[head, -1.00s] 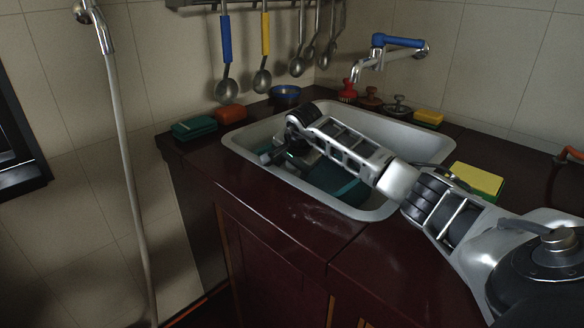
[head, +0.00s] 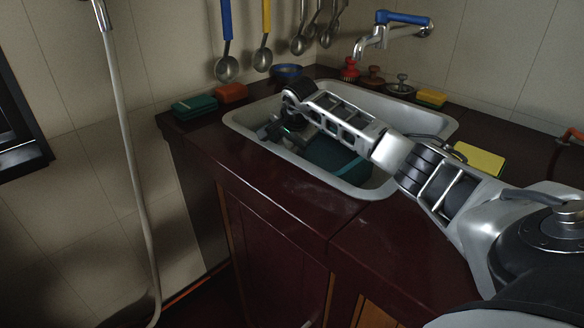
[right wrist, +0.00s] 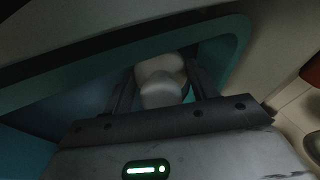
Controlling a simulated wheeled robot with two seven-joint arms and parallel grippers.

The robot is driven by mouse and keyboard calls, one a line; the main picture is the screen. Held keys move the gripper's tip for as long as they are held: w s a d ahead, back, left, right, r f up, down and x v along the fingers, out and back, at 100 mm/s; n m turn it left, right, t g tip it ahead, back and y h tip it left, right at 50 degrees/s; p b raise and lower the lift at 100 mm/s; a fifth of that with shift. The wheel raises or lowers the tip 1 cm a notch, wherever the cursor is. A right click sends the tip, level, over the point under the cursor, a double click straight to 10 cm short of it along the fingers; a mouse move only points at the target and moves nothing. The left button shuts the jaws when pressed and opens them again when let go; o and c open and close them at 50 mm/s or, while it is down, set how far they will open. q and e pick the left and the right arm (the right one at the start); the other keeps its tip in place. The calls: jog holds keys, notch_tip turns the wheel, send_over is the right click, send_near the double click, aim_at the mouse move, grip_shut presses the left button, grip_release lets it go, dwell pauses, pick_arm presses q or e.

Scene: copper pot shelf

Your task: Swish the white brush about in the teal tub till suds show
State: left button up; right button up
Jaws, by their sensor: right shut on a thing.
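The teal tub (head: 338,163) stands in the metal sink, partly covered by my right arm in the head view. My right gripper (head: 277,132) points down into the sink at the tub's left side. In the right wrist view the gripper (right wrist: 160,92) is shut on a pale, rounded piece, which I take to be the white brush (right wrist: 160,88). The tub's rim (right wrist: 238,38) runs around it, so the brush is at or within the tub's opening. The bristles and the tub's contents are hidden or too dark to tell. My left gripper is not in view.
The sink rim (head: 237,122) surrounds the tub. A blue-handled tap (head: 400,22) is on the wall behind. A green block (head: 195,106), a reddish block (head: 231,92) and a blue bowl (head: 287,73) line the back left. A yellow sponge (head: 480,158) lies right of the sink.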

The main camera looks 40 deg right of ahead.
jog(key=shift+s, duration=0.1)
jog(key=shift+s+d+p, duration=0.2)
jog(key=shift+s+p, duration=0.35)
jog(key=shift+s, duration=0.75)
jog(key=shift+w+a+f+b, duration=0.15)
jog(key=shift+w+b, duration=0.2)
jog(key=shift+w, duration=1.05)
